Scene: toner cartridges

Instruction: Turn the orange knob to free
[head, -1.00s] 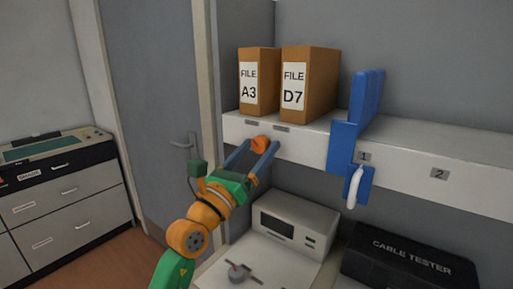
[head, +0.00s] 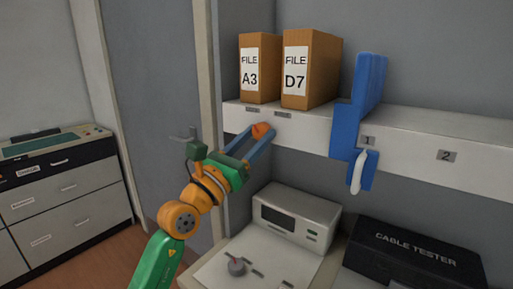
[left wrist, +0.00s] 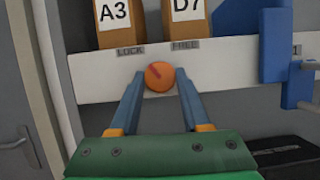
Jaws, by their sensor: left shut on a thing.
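The orange knob (head: 262,131) sits on the white front edge of the shelf, below the brown file boxes. In the left wrist view the knob (left wrist: 160,77) lies between the LOCK label (left wrist: 130,51) and the FREE label (left wrist: 185,45). A dark red mark on its face points up and left, toward LOCK. My left gripper (head: 261,132) has its two blue fingers on either side of the knob and is shut on it. Its fingertips also show in the left wrist view (left wrist: 161,76). My right gripper is not in view.
File boxes A3 (head: 260,68) and D7 (head: 310,70) stand on the shelf above. A blue bracket with a white handle (head: 358,172) is to the right. A grey device (head: 297,218) and a black cable tester case (head: 412,255) lie below. A door with a handle is left.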

